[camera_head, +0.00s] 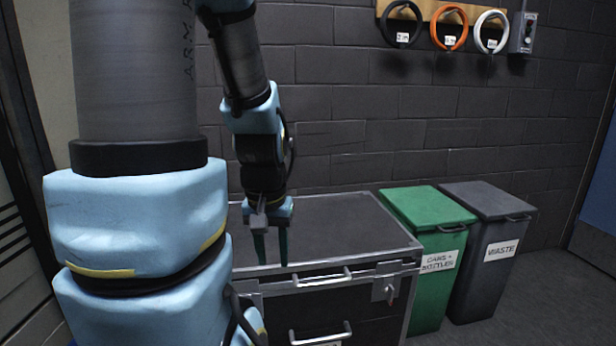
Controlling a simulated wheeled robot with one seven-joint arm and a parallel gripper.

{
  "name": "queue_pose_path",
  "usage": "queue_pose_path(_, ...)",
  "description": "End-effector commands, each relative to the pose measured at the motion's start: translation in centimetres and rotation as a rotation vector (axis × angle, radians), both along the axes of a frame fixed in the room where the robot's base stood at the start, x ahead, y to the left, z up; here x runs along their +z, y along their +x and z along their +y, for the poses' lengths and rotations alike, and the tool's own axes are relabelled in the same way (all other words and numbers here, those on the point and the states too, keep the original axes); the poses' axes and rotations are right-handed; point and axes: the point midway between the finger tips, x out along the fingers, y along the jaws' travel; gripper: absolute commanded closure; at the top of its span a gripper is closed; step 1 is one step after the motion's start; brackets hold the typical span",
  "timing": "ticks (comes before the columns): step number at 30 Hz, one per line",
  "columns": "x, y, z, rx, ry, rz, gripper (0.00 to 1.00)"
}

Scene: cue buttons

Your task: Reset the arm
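My arm comes down from the upper left, with its large blue and grey links covering the left of the picture. My gripper (272,258) points downward over the left part of a dark chest top (345,225). Its two dark teal fingers stand apart with nothing visible between them, so it is open and empty. I cannot tell whether the fingertips touch the chest top. No buttons show in this view, and my arm hides the left end of the chest.
The metal-edged chest has drawers with handles (320,337) and a latch (387,289). A green bin (428,208) and a grey waste bin (487,200) stand at its right. Coiled rings (450,40) and a grey switch box (524,33) hang on the brick wall. The chest top's right side is clear.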

Motion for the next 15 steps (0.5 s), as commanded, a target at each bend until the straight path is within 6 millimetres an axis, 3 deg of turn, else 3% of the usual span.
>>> queue_pose_path(1, 1.9, 0.0, 0.0, 0.0, 0.0, 0.0, 0.6)
queue_pose_path(9, 8.2, 0.1, 0.0, -0.001, -0.001, -0.001, 0.6)
queue_pose_path(15, 10.9, 0.1, -0.1, -0.001, -0.001, -0.001, 0.6)
